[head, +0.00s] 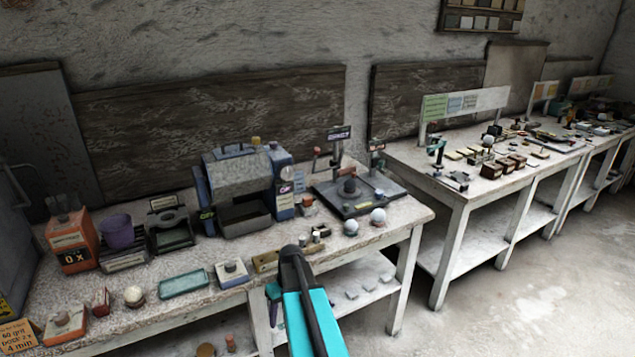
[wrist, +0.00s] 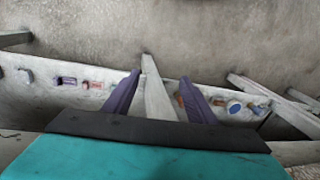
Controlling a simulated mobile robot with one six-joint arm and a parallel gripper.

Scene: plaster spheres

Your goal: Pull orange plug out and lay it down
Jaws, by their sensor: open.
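I cannot tell for sure which thing is the orange plug. In the head view, a small orange-brown knob (head: 256,141) stands on top of the grey machine (head: 240,180), and a small orange-topped block (head: 307,201) sits on the bench to its right. My gripper (wrist: 159,76) is open in the wrist view, its two purple fingers apart with no object held between them. A pale bench leg shows in the gap behind them. In the head view my teal and black arm reaches up to the bench's front edge, and the fingers are not clearly seen.
The near bench (head: 330,256) holds an orange box (head: 70,240), a purple cup (head: 119,231), a green tray (head: 184,283), white balls (head: 378,216) and a dark plate (head: 358,196). A second cluttered bench (head: 455,190) stands right. Floor (head: 520,300) between them is clear.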

